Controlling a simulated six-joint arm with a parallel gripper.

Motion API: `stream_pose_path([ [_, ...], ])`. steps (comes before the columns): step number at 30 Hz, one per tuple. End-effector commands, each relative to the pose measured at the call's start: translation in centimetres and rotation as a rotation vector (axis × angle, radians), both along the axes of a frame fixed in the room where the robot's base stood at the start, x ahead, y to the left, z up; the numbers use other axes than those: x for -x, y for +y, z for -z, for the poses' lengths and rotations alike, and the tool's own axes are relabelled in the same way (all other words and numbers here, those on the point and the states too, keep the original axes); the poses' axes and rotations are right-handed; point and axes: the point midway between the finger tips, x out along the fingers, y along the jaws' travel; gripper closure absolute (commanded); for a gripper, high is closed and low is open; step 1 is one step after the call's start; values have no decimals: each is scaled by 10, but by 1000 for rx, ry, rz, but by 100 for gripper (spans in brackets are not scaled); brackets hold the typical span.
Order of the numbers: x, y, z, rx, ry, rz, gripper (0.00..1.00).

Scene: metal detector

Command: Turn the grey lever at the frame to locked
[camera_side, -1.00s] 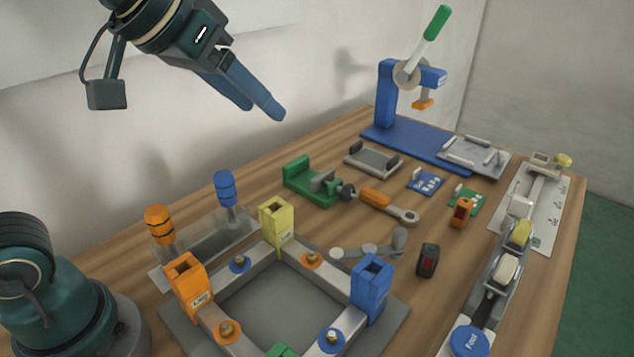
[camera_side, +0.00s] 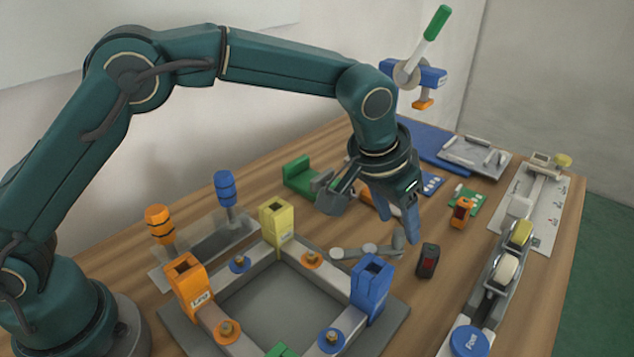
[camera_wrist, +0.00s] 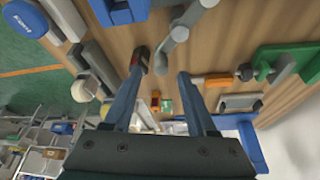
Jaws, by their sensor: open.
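The grey lever (camera_side: 352,252) lies on the table beside the frame (camera_side: 257,260), between its yellow and blue corner posts. It has a flat arm and an upright knob at its right end. My gripper (camera_side: 396,232) points down over the knob end, open and empty, with its fingers partly covering the knob in the side view. In the wrist view, the lever (camera_wrist: 173,42) shows beyond the open fingertips of my gripper (camera_wrist: 161,72). Whether the fingers touch the lever I cannot tell.
A black and red block (camera_side: 428,261) stands just right of my gripper. The blue corner post (camera_side: 371,287) rises close in front of the lever. A green vise (camera_side: 300,178) and an orange-handled tool lie behind. A rail with sliders (camera_side: 505,270) runs along the right.

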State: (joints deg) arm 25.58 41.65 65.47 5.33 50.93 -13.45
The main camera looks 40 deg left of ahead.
Motion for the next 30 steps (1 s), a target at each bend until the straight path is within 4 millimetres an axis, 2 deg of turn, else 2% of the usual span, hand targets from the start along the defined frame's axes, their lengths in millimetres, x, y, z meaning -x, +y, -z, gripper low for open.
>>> stream_pose_path([
  [3, -6, 0, 16, -2, 3, -3, 43],
  [9, -14, -2, 33, 0, -1, -4, 43],
  [19, -15, -2, 37, 1, -3, -3, 43],
  [22, -15, -2, 37, 1, -2, -3, 81],
  [24, -15, -2, 36, 1, -2, -3, 100],
  [30, -15, -2, 36, 0, -2, -8, 100],
])
